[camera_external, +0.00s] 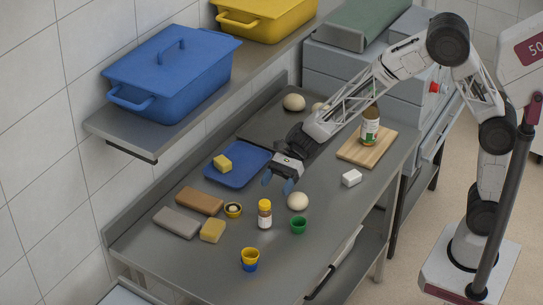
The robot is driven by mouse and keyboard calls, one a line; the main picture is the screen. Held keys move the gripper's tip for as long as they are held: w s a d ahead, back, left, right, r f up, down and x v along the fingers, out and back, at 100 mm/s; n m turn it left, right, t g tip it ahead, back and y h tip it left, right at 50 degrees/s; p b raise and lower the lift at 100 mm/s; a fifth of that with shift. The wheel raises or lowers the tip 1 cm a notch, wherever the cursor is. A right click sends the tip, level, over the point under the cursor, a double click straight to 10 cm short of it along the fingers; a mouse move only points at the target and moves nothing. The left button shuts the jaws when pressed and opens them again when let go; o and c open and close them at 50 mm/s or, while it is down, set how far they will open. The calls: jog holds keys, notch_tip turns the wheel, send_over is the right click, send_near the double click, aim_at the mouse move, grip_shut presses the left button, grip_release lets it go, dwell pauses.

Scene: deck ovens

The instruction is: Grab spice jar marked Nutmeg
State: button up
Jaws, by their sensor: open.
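A small spice jar (265,215) with a yellow cap and a brown body with a pale label stands upright on the steel table. The lettering on both labels is too small to read, so I cannot tell which is Nutmeg. My gripper (280,183) is open and empty above the table, its blue fingertips pointing down. It is up and to the right of the yellow-capped jar, by the blue tray, and apart from both jars.
A blue tray (213,179) holds a yellow block. A dough ball (298,201), green cup (299,226), yellow-and-blue cups (250,260) and a small bowl (233,210) surround the yellow-capped jar. Brown (200,201) and grey (177,222) blocks lie left. A shelf (110,129) with lidded pots overhangs the back.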

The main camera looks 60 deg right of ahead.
aim_at(265, 202)
jog(key=shift+x, duration=1.15)
jog(key=shift+x, duration=2.55)
jog(key=c, duration=1.1)
jog(key=shift+r, duration=0.15)
